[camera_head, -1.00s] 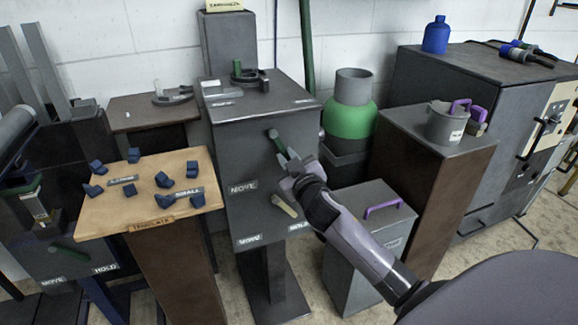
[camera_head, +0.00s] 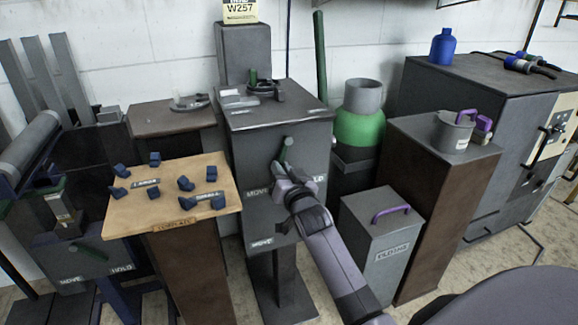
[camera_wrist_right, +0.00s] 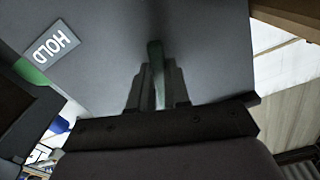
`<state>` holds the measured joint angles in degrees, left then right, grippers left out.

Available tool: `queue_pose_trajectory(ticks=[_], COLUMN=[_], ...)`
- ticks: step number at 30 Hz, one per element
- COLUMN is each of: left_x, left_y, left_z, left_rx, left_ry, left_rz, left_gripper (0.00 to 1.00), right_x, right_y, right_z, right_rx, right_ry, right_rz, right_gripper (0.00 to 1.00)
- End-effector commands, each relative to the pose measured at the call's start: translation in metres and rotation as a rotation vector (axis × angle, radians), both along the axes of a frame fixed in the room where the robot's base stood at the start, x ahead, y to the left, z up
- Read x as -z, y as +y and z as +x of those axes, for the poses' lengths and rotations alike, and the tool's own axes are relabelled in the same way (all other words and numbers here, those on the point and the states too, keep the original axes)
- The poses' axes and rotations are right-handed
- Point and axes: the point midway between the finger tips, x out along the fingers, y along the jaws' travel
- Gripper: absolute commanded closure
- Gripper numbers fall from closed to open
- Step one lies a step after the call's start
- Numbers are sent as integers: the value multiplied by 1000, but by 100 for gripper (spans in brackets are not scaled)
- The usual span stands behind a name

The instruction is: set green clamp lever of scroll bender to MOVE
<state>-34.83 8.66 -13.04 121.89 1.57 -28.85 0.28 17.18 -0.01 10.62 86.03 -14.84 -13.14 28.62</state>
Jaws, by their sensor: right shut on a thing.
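The scroll bender is a grey box on a pedestal (camera_head: 250,130) in the middle of the head view. Its green clamp lever (camera_head: 287,148) is on the front face and hangs from its upper end, pointing down and slightly left. My right gripper (camera_head: 283,178) is shut on the lever's lower part. In the right wrist view the green lever (camera_wrist_right: 155,70) stands between the fingers, with the HOLD label (camera_wrist_right: 50,45) at upper left. My left gripper is not in view.
A template board (camera_head: 165,220) with several blue blocks stands at left. A green gas cylinder (camera_head: 358,130) and a grey bin with a purple handle (camera_head: 375,240) stand close at right. A brown pedestal (camera_head: 440,190) carries a grey pot (camera_head: 452,135).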

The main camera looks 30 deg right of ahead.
Motion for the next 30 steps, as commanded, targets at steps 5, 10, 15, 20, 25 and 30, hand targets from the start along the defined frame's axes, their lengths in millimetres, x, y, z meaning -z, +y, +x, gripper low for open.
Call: queue_pose_trajectory(ticks=[5,10,15,20,25,30], left_x=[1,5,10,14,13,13], left_y=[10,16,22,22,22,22], left_z=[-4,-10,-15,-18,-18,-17], left_rx=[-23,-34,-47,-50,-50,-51], left_ry=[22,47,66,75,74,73], left_rz=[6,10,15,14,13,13], left_gripper=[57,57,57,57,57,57], right_x=[-6,-9,-10,-11,-11,-11], right_y=[10,15,19,20,21,21], right_z=[2,4,5,5,5,5], right_rx=[0,1,0,1,1,0], right_ry=[-29,-52,-65,-73,-76,-77], right_rz=[134,223,282,309,319,322], right_gripper=[100,100,100,100,100,100])
